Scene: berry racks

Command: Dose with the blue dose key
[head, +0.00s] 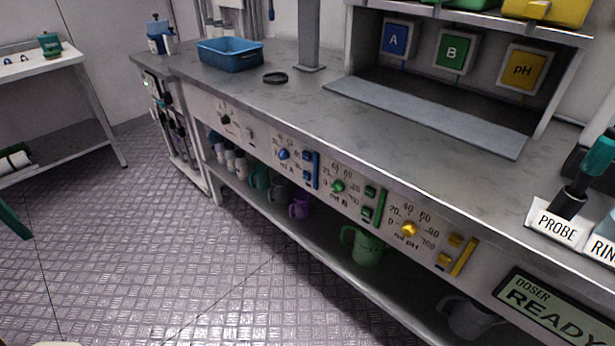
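The blue dosing group sits on the bench's front panel. It has a blue knob (284,155) with a dial scale, two small blue keys, an upper one (308,155) and a lower one (306,174), and a tall blue bar (316,170) to their right. Their lettering is too small to read, so I cannot tell which one is the dose key. The doser display (545,305) at the lower right reads "READY". A blue sign "A" (394,39) hangs in the bay above the bench.
Similar green (338,187) and yellow (409,229) knob groups lie further right. Mugs, one green (366,248), stand on the shelf below. A blue tray (230,56) and a probe holder (556,222) are on the bench top. The floor in front is clear.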

